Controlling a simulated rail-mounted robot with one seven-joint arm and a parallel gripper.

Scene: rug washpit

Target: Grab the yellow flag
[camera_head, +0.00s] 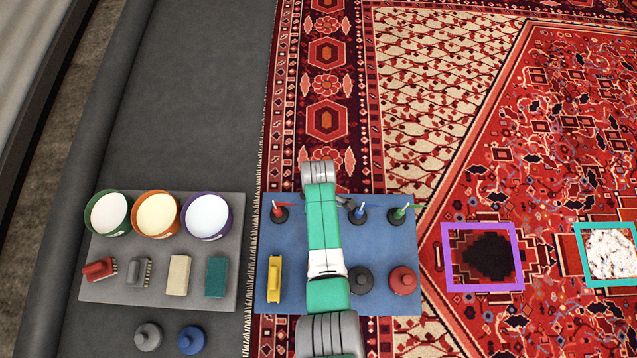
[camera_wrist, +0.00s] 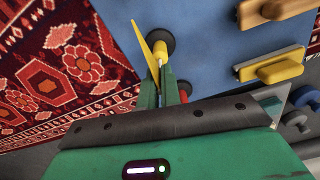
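The yellow flag (camera_wrist: 150,42) shows in the wrist view. It has a thin yellow pennant, a yellow stem and a dark round base, and it stands on the blue mat (camera_wrist: 210,40). My gripper (camera_wrist: 160,82) has its green fingers close together at the flag's stem. The stem reaches in between the fingertips, but I cannot tell whether they press on it. In the head view my arm covers the yellow flag and the gripper. The red flag (camera_head: 279,210), blue flag (camera_head: 358,211) and green flag (camera_head: 400,211) stand in the same row.
On the blue mat are a yellow-handled tool (camera_head: 274,279), a dark round knob (camera_head: 361,280) and a red one (camera_head: 403,280). A grey mat (camera_head: 160,288) at left holds three bowls, brushes and blocks. Purple (camera_head: 518,258) and teal (camera_head: 580,255) frames lie on the rug at right.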

